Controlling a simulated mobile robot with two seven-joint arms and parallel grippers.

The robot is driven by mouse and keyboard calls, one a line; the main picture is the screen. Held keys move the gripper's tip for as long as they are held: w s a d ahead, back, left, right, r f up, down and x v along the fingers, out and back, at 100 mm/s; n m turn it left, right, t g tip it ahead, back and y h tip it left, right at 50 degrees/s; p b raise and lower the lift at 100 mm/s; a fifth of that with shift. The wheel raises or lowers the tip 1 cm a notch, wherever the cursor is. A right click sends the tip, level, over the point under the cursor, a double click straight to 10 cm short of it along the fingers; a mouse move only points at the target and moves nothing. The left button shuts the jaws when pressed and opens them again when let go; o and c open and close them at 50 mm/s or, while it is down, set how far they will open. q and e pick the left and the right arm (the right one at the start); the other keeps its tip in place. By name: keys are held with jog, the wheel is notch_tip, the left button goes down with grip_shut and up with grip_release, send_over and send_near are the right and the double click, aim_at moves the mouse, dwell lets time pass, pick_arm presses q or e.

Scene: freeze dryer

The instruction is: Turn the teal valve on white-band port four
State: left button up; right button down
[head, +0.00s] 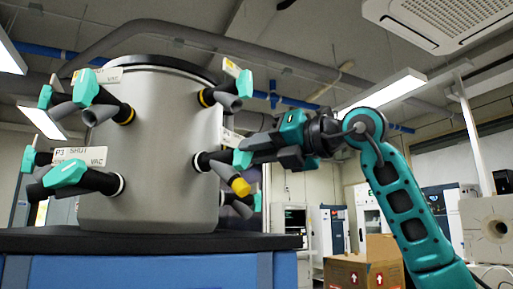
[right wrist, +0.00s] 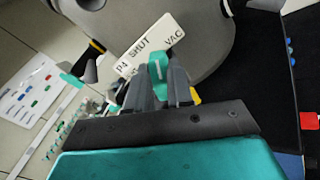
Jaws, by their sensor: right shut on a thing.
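The grey drum (head: 150,150) of the freeze dryer stands on a black top and carries black ports with teal valves. My right gripper (head: 246,155) reaches in from the right and is at the white-band port (head: 203,161) on the drum's right side. In the right wrist view its fingers (right wrist: 160,88) are shut on a teal valve (right wrist: 158,68), beside a label plate (right wrist: 150,46) reading P4, SHUT and VAC. The fingers hide part of the valve. A yellow tip (head: 240,187) hangs below this port. My left gripper is not in view.
Other teal valves sit close by: upper left (head: 86,88), lower left (head: 66,174) and upper right (head: 244,84) with a yellow-band port. The black top (head: 150,241) lies below. Cardboard boxes (head: 365,268) stand on the floor behind.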

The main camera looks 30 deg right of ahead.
jog(key=m, duration=0.5)
jog(key=shift+d+f+m, duration=0.15)
jog(key=shift+m, duration=0.15)
dwell(0.4)
jog(key=c, duration=1)
grip_release()
jog(key=b+v, duration=0.1)
jog(key=v, duration=1.2)
jog(key=shift+w, duration=0.1)
